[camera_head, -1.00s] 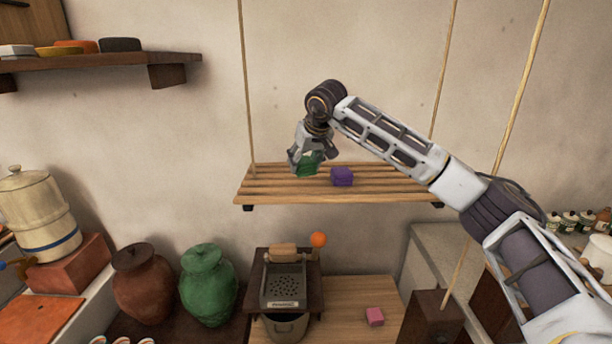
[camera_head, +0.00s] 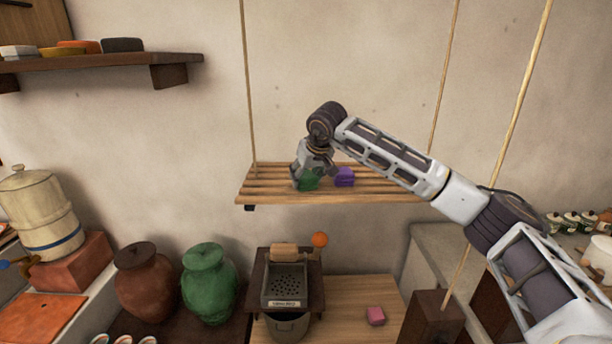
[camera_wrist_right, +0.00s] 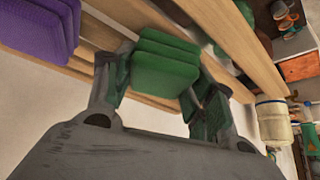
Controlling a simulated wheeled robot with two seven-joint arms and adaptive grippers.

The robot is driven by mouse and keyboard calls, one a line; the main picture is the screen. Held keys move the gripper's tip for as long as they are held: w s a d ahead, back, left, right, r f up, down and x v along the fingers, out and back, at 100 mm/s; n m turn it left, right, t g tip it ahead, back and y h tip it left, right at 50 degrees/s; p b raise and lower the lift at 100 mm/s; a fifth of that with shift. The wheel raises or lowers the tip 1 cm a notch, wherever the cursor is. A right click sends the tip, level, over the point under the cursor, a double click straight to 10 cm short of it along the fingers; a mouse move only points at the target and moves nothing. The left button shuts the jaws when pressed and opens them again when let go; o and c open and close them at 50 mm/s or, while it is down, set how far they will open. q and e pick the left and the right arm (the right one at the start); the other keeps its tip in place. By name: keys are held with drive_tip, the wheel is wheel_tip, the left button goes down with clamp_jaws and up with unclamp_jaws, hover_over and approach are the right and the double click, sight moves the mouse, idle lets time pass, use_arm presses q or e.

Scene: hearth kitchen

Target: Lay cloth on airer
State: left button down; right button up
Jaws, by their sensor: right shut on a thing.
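The airer is a hanging rack of wooden slats (camera_head: 268,191) on ropes in front of the wall. A folded green cloth (camera_head: 307,182) is at its left-middle part, and my right gripper (camera_head: 309,176) is shut on it from above. In the right wrist view the green cloth (camera_wrist_right: 163,65) sits between the two fingers, against the slats (camera_wrist_right: 215,30); I cannot tell whether it bears fully on them. A folded purple cloth (camera_head: 344,177) lies on the slats just right of the green one, apart from it. My left gripper is not in view.
A pink folded cloth (camera_head: 375,316) lies on the wooden counter below. The airer's left end is bare.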

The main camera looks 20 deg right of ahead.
drive_tip(key=shift+f, duration=0.15)
drive_tip(key=o, duration=1.1)
drive_tip(key=shift+c, duration=0.2)
drive_tip(key=shift+r, duration=0.3)
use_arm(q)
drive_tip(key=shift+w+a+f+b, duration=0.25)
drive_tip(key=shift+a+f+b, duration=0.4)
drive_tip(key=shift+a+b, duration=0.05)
use_arm(e)
drive_tip(key=v, duration=1.1)
drive_tip(key=shift+s+r, duration=0.25)
drive_tip(key=shift+r, duration=0.05)
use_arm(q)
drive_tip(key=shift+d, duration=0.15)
